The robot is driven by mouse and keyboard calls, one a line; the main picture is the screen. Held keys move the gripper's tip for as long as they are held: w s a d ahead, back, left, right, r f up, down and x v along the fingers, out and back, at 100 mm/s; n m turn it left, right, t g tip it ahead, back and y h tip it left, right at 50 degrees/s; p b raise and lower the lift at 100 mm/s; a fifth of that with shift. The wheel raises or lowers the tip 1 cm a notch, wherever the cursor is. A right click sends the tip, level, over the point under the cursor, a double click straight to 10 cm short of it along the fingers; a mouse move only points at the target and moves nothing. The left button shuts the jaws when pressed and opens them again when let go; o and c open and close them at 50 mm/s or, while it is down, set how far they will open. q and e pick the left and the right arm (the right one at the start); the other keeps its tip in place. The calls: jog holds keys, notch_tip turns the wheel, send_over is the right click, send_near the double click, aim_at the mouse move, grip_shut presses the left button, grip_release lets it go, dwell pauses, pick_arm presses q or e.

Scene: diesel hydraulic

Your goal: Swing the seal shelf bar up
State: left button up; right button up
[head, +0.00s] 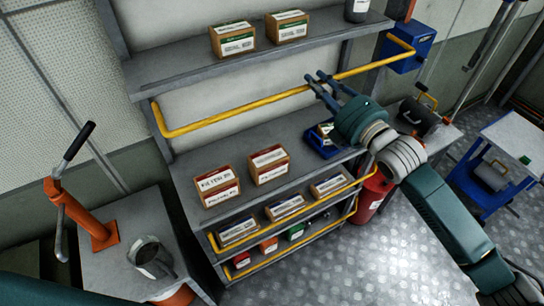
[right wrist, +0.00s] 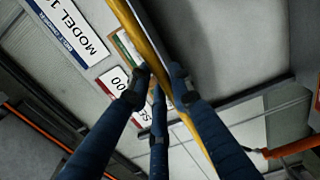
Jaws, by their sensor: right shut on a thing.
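The seal shelf bar is a long yellow rail (head: 240,103) with bent ends. It runs across the open space between the upper shelf (head: 190,68) and the middle shelf (head: 200,162), rising to the right in the head view. My right gripper (head: 322,82) is at the right half of this bar, with its dark fingers at the rail. In the right wrist view, the yellow bar (right wrist: 149,42) passes between the fingers of the right gripper (right wrist: 158,92), which is shut on it. My left gripper is not in view.
Cartons (head: 218,184) stand on the middle shelf, with a blue bin (head: 322,146) below my right gripper. More yellow rails (head: 290,213) cross the lower shelves. An orange lever pump (head: 90,222) stands at the left. A red cylinder (head: 372,198) stands right of the shelves.

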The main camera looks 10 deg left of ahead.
jog(key=shift+r, duration=0.3)
jog(key=shift+w+a+r, duration=0.15)
jog(key=shift+r, duration=1.25)
jog(key=shift+w+r, duration=0.1)
jog(key=shift+r, duration=0.3)
jog(key=shift+a+r, duration=0.1)
jog(key=shift+w+r, duration=0.15)
jog(key=shift+r, duration=0.3)
jog(key=shift+w+a+r, duration=0.25)
jog(key=shift+w+r, duration=0.05)
jog(key=shift+r, duration=0.3)
jog(key=shift+w+a+r, duration=0.25)
jog(key=shift+w+r, duration=0.05)
jog(key=shift+r, duration=0.3)
